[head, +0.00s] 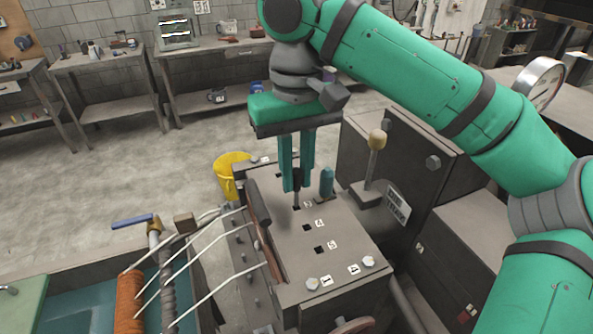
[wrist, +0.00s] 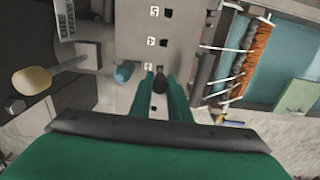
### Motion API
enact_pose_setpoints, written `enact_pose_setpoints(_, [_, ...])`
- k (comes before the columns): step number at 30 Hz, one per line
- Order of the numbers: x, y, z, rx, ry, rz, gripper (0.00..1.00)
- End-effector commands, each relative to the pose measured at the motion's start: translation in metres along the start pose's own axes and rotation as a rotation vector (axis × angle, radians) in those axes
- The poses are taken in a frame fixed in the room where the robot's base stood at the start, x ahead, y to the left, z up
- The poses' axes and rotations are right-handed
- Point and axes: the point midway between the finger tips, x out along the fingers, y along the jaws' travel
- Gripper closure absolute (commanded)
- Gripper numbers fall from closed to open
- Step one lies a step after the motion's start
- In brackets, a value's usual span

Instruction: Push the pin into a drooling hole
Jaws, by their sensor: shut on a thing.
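My gripper (head: 297,186) points down over the grey block (head: 345,262), its two green fingers shut on a dark pin (head: 297,192). The pin is upright, its lower end at or just above the hole marked 3; I cannot tell whether it is inside. In the wrist view the dark pin (wrist: 160,83) shows between the fingertips. The holes marked 4 (head: 307,227) and 5 (head: 319,250) look dark and empty. Several thin white strands (head: 190,243) run from the block's left side over a trough; I cannot tell whether they are liquid.
A teal peg (head: 327,182) stands close right of my fingers. A knobbed lever (head: 376,150) rises behind it. The trough (head: 90,310) holds an orange roll (head: 129,300). A yellow bucket (head: 226,172) stands behind the block. Space above the block's front is clear.

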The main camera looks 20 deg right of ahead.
Motion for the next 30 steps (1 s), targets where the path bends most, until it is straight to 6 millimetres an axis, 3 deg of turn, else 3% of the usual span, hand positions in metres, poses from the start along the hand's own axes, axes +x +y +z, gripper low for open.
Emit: enact_pose_setpoints(30, [0.0071, 0.0025, 0.0006, 0.004, 0.001, 0.001, 1.00])
